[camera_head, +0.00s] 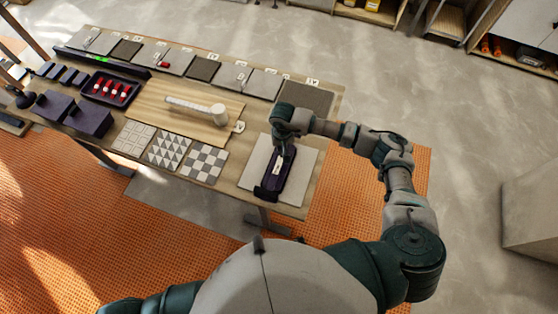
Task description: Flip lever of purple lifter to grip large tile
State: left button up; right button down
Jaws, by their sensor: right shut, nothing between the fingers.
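The large tile (250,187) is a pale square lying at the right end of the table. The purple lifter (267,193) is a dark, long tool lying on top of the tile, with a small white label near its middle. My right gripper (279,154) is shut and points down at the upper part of the lifter. It partly hides that end, so I cannot tell whether the fingers touch the lever or how the lever stands. My left gripper is not in view; only part of my left arm shows at the bottom left.
Three patterned tiles (168,149) lie left of the large tile. A white mallet (196,108) lies on a wooden board behind them. A dark tray (112,90) with red items and purple boxes (89,118) stand at the left. Several sample tiles line the back edge.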

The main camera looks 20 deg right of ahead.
jog(key=shift+d+f, duration=0.15)
jog(key=shift+f, duration=0.1)
jog(key=shift+f+b, duration=0.3)
jog(key=shift+b, duration=0.15)
jog(key=shift+f+b, duration=0.4)
jog(key=shift+f, duration=0.05)
jog(key=shift+r+p, duration=1.5)
jog(key=shift+r, duration=2.05)
jog(key=shift+f, duration=0.1)
